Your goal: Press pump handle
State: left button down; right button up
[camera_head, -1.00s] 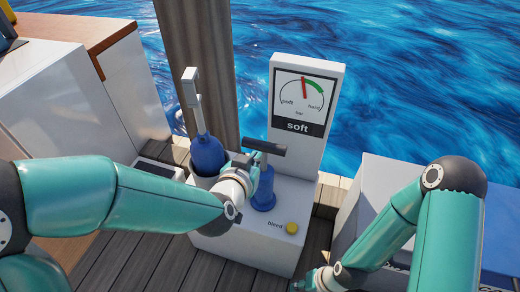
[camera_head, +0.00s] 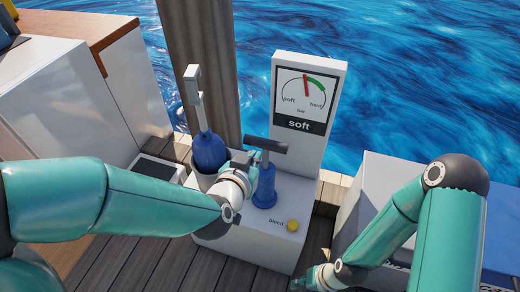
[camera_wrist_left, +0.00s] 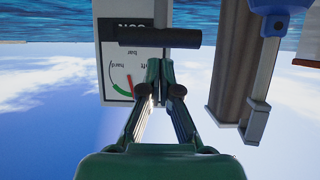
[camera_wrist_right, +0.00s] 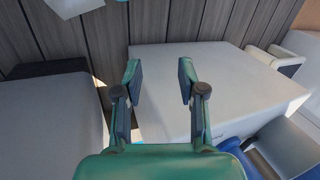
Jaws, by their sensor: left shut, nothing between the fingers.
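The pump handle (camera_head: 265,145) is a dark T-bar on a short stem above a blue pump cylinder (camera_head: 264,192). It stands up from the white pump base (camera_head: 240,245). My left gripper (camera_head: 252,160) is shut and empty, just left of the stem and a little below the bar. In the left wrist view, the picture is upside down; its closed fingers (camera_wrist_left: 165,72) point at the dark bar (camera_wrist_left: 160,38). I cannot tell whether they touch it. My right gripper (camera_wrist_right: 160,75) is open and empty, away from the pump, low at the right.
A white gauge panel (camera_head: 333,110) reads "soft", its needle near the green arc's start. A yellow bleed button (camera_head: 292,226) sits on the front of the base. A blue fender-like item (camera_head: 208,155) with a grey upright stands left of the handle. A wooden post (camera_head: 200,60) rises behind.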

jog(key=shift+c, duration=1.1)
grip_shut()
pick_arm(q)
jog(key=s+a+f+n+g+y, duration=0.1)
jog(key=s+a+f+g, duration=0.15)
jog(key=f, duration=0.65)
jog(key=s+a+f+n+g, duration=0.1)
jog(key=s+a+f+g, duration=0.2)
jog(key=f, duration=0.6)
jog(key=s+a+f+n+g, duration=0.2)
jog(key=s+f+g, duration=0.1)
jog(key=s+f, duration=0.4)
jog(key=s+a+f+n+g+h, duration=0.1)
jog(key=s+a+f+g, duration=0.2)
jog(key=s+f, duration=0.4)
jog(key=shift+s+f+n, duration=0.3)
jog(key=shift+s+n, duration=0.05)
jog(key=shift+n, duration=0.05)
pick_arm(e)
jog(key=shift+a, duration=0.1)
